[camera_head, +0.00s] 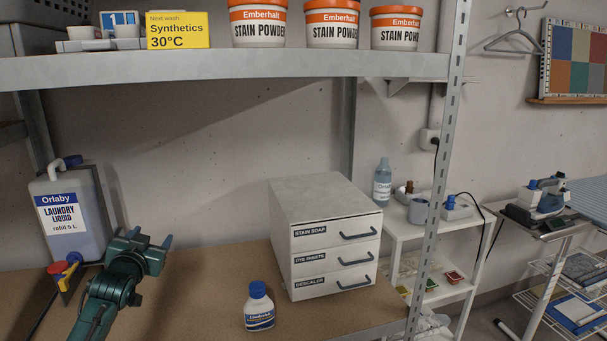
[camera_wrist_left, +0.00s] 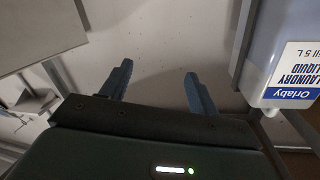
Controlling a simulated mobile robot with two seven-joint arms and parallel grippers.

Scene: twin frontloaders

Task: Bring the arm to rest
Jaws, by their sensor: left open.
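My left arm comes in from the lower left in the head view. Its green gripper (camera_head: 150,240) has blue-grey fingers and is raised above the brown shelf board, pointing toward the back wall. In the left wrist view the two fingers of the left gripper (camera_wrist_left: 158,90) stand apart with only the pale wall between them. The gripper is open and empty. It is to the right of the laundry liquid canister (camera_head: 72,215), which also shows in the left wrist view (camera_wrist_left: 292,65). My right gripper is in neither view.
A white three-drawer box (camera_head: 330,240) stands shut on the board (camera_head: 200,290). A small blue-capped bottle (camera_head: 259,308) stands in front of it. Stain powder tubs (camera_head: 257,22) and a yellow sign (camera_head: 178,30) are on the upper shelf (camera_head: 200,68). A metal post (camera_head: 440,150) rises at right.

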